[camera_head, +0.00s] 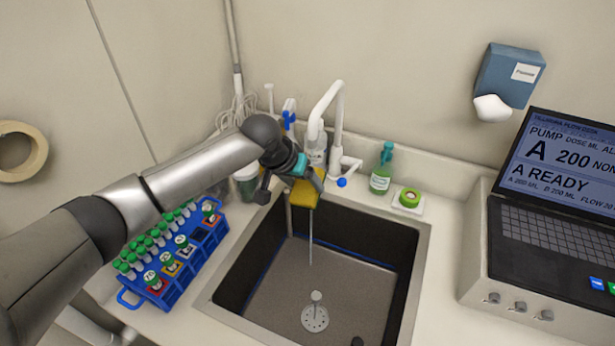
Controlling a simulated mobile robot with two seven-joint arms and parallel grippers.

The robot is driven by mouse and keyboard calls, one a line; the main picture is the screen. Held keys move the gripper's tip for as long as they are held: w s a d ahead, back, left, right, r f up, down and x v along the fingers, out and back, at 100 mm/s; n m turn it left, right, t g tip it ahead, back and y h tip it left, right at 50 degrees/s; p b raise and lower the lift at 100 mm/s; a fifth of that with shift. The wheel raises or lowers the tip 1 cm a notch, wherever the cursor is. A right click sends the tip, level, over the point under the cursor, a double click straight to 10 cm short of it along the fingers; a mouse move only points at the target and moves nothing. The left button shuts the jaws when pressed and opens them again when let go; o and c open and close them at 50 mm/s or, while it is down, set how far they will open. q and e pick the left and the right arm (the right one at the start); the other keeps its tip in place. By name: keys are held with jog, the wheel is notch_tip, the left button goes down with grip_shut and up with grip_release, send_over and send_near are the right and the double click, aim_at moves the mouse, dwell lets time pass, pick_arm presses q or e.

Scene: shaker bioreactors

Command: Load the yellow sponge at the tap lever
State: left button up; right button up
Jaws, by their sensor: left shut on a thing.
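My left gripper (294,187) reaches in from the left and is shut on the yellow sponge (304,195), over the back left of the sink. The sponge is partly hidden by the fingers. The white tap (338,110) arches up just behind and to the right of the gripper. A short white arm with a blue knob (341,183) sticks out at its base, a little right of the sponge. A blue lever (289,119) on a white fitting stands left of the tap. A thin pale line, seemingly water, runs down below the sponge. My right gripper is out of view.
The dark sink (262,262) has a round drain (315,318). Left is a blue rack (207,252) of green-capped tubes. Right of the tap stand a green bottle (380,172) and a green round item on a white block (408,200). A pump console (550,200) fills the right.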

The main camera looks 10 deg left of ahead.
aim_at(301, 205)
pick_arm(q)
jog(key=shift+s+d+r+p, duration=0.1)
jog(key=shift+s+d+p, duration=0.1)
jog(key=shift+s+p, duration=0.8)
jog(key=shift+s+d+r+p, duration=0.1)
jog(key=shift+s+d+p, duration=0.05)
jog(key=shift+s+p, duration=0.85)
jog(key=shift+s+d+f+p, duration=0.1)
jog(key=shift+s+d+p, duration=0.05)
jog(key=shift+s+p, duration=0.75)
jog(key=shift+s, duration=0.35)
jog(key=shift+f, duration=0.1)
jog(key=s+r, duration=0.4)
jog(key=s, duration=0.1)
jog(key=shift+d, duration=0.45)
